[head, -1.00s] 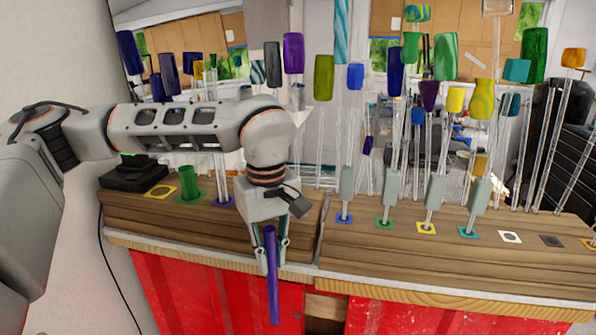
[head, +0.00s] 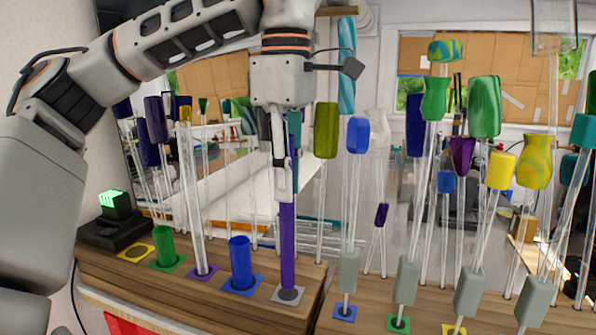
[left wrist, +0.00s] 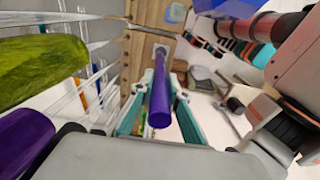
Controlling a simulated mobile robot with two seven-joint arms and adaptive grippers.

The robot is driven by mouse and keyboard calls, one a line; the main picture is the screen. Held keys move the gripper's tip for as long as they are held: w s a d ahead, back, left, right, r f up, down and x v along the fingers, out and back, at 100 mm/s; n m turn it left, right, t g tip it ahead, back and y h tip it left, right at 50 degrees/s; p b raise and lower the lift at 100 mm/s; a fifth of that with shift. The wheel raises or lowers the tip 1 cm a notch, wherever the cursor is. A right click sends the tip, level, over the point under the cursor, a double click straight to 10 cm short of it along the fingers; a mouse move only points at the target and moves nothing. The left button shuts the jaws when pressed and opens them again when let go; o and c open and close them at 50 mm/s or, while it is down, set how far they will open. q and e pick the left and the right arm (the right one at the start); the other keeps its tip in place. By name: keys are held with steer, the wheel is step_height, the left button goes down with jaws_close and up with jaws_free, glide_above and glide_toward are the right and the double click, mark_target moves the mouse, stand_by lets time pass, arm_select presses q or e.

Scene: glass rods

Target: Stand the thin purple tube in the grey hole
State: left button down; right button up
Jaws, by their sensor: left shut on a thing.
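The thin purple tube (head: 288,240) is upright in my left gripper (head: 283,185), which is shut on its upper part. The tube's lower end meets the grey hole (head: 289,295), a dark grey round on a pale square at the front of the wooden bench. I cannot tell how far the end is inside the hole. In the left wrist view the purple tube (left wrist: 160,92) lies between the two teal fingers, its far end at the pale square. My right gripper is not in view.
Left of the hole stand a short blue tube (head: 241,264), a clear rod (head: 193,210) and a short green tube (head: 165,246). Several glass rods with coloured ends stand behind and to the right. A black box (head: 115,225) is at the left end.

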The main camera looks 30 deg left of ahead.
arm_select(q)
steer(key=shift+s+f, duration=0.15)
steer(key=shift+f, duration=3.2)
steer(key=c, duration=2.4)
jaws_free()
steer(key=shift+o, duration=0.8)
steer(key=shift+r, duration=5.45)
